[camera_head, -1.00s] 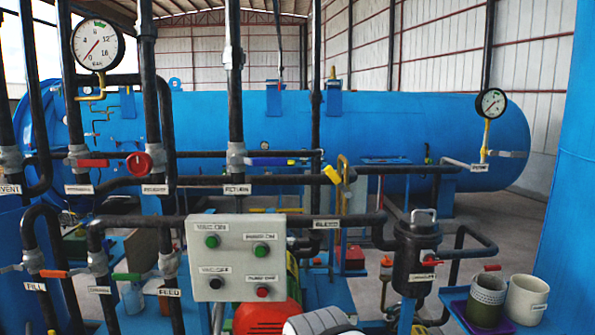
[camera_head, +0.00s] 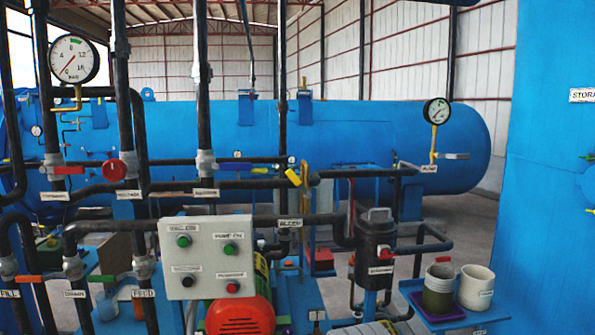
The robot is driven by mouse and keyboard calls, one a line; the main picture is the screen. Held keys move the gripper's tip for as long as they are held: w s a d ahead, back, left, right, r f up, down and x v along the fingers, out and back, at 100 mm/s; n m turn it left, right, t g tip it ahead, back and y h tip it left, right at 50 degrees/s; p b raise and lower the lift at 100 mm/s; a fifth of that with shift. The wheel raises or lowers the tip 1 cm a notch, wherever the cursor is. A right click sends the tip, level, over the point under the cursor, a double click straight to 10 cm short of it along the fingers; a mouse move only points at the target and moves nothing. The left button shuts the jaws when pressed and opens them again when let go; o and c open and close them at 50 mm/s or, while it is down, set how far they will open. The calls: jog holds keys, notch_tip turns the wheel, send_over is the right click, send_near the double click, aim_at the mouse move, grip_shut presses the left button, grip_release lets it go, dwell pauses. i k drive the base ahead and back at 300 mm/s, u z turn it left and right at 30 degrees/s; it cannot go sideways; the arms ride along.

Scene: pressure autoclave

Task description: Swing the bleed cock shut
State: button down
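A yellow lever (camera_head: 293,177) sits on the middle pipe run, tilted, beside a tan upright piece. A label that seems to read BLEED (camera_head: 290,223) is on the lower pipe below it; I cannot tell for sure that this lever is the bleed cock. The lever looks clear of any contact. My gripper does not show in this view, so its opening and what it may hold cannot be seen.
A grey control box (camera_head: 206,257) and a red motor (camera_head: 240,316) stand below the pipes. A dark strainer pot (camera_head: 375,250) is right of the lever. Two mugs (camera_head: 438,289) (camera_head: 476,287) stand on a shelf (camera_head: 415,296). A large blue tank (camera_head: 345,140) lies behind.

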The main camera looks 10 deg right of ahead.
aim_at(290, 173)
jog(key=z, duration=0.2)
jog(key=i, duration=1)
jog(key=z, duration=0.05)
